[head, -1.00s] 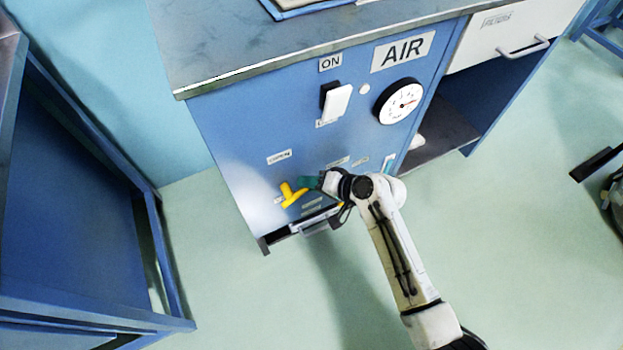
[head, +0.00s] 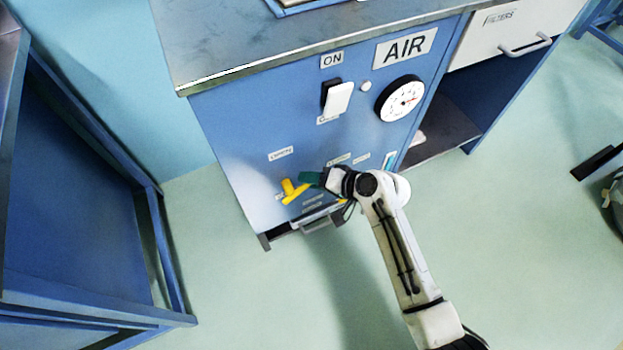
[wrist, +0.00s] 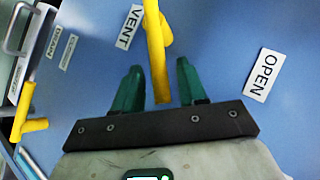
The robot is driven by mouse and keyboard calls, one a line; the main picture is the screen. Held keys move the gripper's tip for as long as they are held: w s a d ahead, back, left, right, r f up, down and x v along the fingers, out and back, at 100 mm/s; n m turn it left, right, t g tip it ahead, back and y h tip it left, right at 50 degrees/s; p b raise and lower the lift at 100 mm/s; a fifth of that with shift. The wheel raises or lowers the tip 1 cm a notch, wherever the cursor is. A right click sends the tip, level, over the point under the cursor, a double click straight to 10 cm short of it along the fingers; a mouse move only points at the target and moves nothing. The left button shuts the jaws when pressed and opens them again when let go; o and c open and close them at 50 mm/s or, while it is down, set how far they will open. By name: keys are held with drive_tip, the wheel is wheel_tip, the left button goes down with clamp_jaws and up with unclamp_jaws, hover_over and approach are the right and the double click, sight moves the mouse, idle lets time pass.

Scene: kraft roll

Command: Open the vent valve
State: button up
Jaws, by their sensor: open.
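The yellow vent valve handle (head: 290,192) is on the lower part of the blue cabinet front in the head view. In the wrist view the vent handle (wrist: 156,50) is a yellow bar beside a VENT label (wrist: 130,26), with an OPEN label (wrist: 264,75) to its right. My gripper (wrist: 155,80) has its two green fingers apart, with the bar's near end between them. I cannot tell whether either finger touches it. In the head view my gripper (head: 310,179) is just right of the handle, and my wrist hides part of the panel.
A second yellow handle (wrist: 27,112) stands at the left of the wrist view, near a DRAIN label (wrist: 53,41). A metal drawer-type handle (wrist: 17,28) is at the upper left.

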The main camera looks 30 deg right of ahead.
drive_tip(key=p+v, duration=0.2)
drive_tip(key=v, duration=0.8)
drive_tip(key=s+a+f+n+g+h, duration=0.15)
drive_tip(key=s+n+g, duration=0.25)
drive_tip(key=s, duration=0.6)
drive_tip(key=s+d+r+n+g+h, duration=0.1)
drive_tip(key=s+d+r+g+h, duration=0.15)
drive_tip(key=s, duration=0.35)
drive_tip(key=s+d+r+n+g+h, duration=0.1)
drive_tip(key=s+d+n+g+h, duration=0.15)
drive_tip(key=s, duration=0.45)
wheel_tip(320, 180, up, 14)
drive_tip(key=p, duration=1.4)
drive_tip(key=shift+w+a+m+h+p, duration=0.3)
drive_tip(key=shift+w+m+h+p, duration=0.05)
drive_tip(key=shift+w+m, duration=0.1)
